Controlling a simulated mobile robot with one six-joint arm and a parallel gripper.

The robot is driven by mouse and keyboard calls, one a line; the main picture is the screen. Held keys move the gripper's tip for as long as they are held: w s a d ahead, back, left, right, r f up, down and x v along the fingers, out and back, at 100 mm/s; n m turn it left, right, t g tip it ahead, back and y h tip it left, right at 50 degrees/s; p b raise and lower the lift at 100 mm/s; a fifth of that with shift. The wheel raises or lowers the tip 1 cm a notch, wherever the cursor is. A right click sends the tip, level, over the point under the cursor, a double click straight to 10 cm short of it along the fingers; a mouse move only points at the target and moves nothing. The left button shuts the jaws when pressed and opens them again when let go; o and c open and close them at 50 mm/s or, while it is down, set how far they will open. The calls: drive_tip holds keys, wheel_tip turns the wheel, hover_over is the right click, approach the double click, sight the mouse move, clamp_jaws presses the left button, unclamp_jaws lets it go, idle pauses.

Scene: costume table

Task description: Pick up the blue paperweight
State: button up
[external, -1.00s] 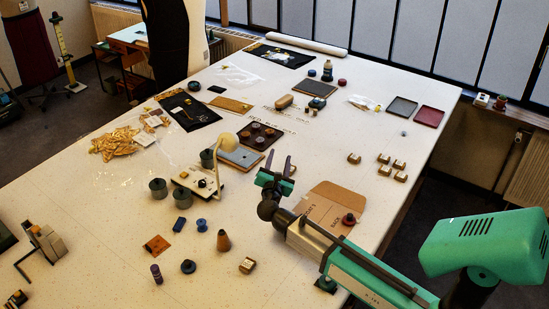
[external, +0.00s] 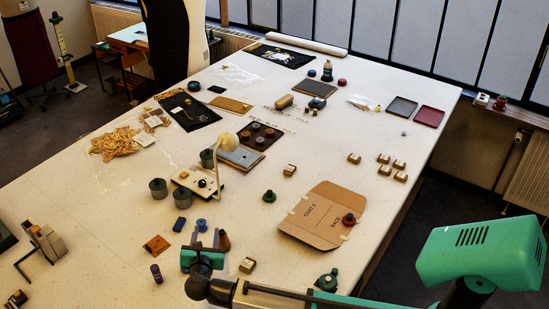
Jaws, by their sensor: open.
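The paperweight shows just beyond the fingertips. I cannot tell whether the fingers are level with it or above it. Nothing is visible between the fingers.
A dark blue block (external: 179,224) lies close left of the paperweight. An orange patch (external: 157,244) and a purple spool (external: 156,273) are at left. A lamp base (external: 197,182) stands behind.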

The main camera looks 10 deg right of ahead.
sight(185, 270)
drive_tip(key=s+a+f+n, duration=0.1)
drive_tip(key=s+a, duration=0.1)
drive_tip(key=s, duration=0.3)
drive_tip(key=s+a+f+n+g+y, duration=0.1)
drive_tip(key=s+a, duration=0.2)
drive_tip(key=s, duration=0.2)
drive_tip(key=s+a+f+n, duration=0.1)
drive_tip(key=s+a, duration=0.2)
drive_tip(key=s, duration=0.3)
drive_tip(key=shift+a+f+y+b, duration=0.2)
drive_tip(key=shift+f+y+b, duration=0.1)
drive_tip(key=shift+f, duration=0.05)
drive_tip(key=shift+w, duration=0.2)
drive_tip(key=p+x, duration=0.1)
drive_tip(key=x, duration=0.7)
drive_tip(key=shift+w+d+f, duration=0.1)
drive_tip(key=shift+f, duration=0.15)
drive_tip(key=shift+w, duration=0.1)
drive_tip(key=shift+d+f+p+x, duration=0.15)
drive_tip(key=shift+p+x, duration=0.25)
drive_tip(key=shift+x, duration=0.9)
drive_tip(key=shift+d+f+p+x, duration=0.15)
drive_tip(key=shift+p+x, duration=0.25)
drive_tip(key=shift+x, duration=0.85)
drive_tip(key=shift+a, duration=0.1)
drive_tip(key=shift+c, duration=0.5)
